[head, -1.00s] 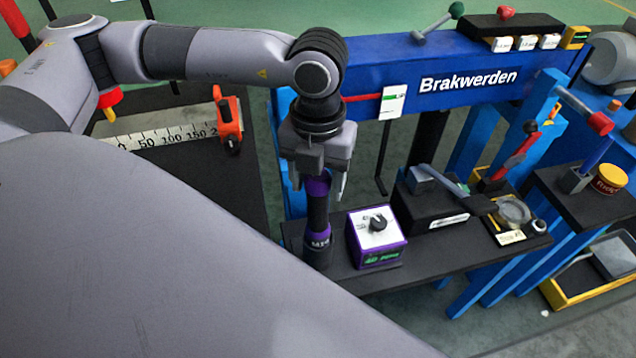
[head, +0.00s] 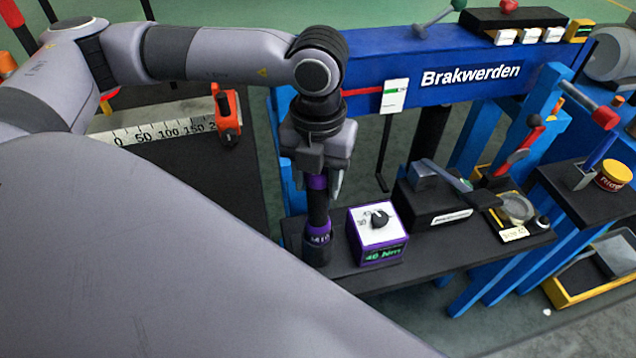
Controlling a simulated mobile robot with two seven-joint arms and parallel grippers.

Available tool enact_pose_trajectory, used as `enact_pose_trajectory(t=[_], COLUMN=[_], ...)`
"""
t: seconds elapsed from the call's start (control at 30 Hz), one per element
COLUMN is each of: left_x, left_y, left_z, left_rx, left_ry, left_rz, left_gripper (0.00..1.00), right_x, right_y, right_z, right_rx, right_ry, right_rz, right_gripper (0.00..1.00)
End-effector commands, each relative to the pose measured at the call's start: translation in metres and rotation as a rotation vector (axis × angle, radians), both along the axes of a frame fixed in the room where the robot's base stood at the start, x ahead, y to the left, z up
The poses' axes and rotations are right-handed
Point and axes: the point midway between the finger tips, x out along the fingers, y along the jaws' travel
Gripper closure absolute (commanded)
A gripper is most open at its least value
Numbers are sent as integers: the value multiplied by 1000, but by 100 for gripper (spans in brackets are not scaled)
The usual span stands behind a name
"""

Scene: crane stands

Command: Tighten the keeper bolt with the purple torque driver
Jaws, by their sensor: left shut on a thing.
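The purple torque driver (head: 317,239) is black with purple bands and stands upright at the left end of the black shelf, beside a purple-and-white box with a dial (head: 378,236) that reads 40 Nm. My left gripper (head: 317,188) comes down from above and is shut on the upper part of the driver. The driver's lower end is at the shelf; I cannot tell whether it touches. I cannot make out the keeper bolt. My right gripper is not in view.
The black shelf (head: 375,281) also bears a black block (head: 432,207) and a small tray with a round dish (head: 515,208). An orange clamp (head: 227,117) and a scale (head: 160,127) are at left.

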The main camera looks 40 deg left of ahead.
Motion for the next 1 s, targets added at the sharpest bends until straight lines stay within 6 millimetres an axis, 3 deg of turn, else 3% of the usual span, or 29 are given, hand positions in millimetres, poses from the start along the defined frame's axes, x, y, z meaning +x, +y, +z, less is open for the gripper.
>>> enact_pose_trajectory(t=[1.0], left_x=[1], left_y=[-1], left_z=[48], left_rx=[-2], left_ry=[-5], left_rz=[0], left_gripper=[100], right_x=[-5], right_y=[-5], right_z=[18], right_rx=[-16], right_ry=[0], right_rz=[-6], right_gripper=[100])
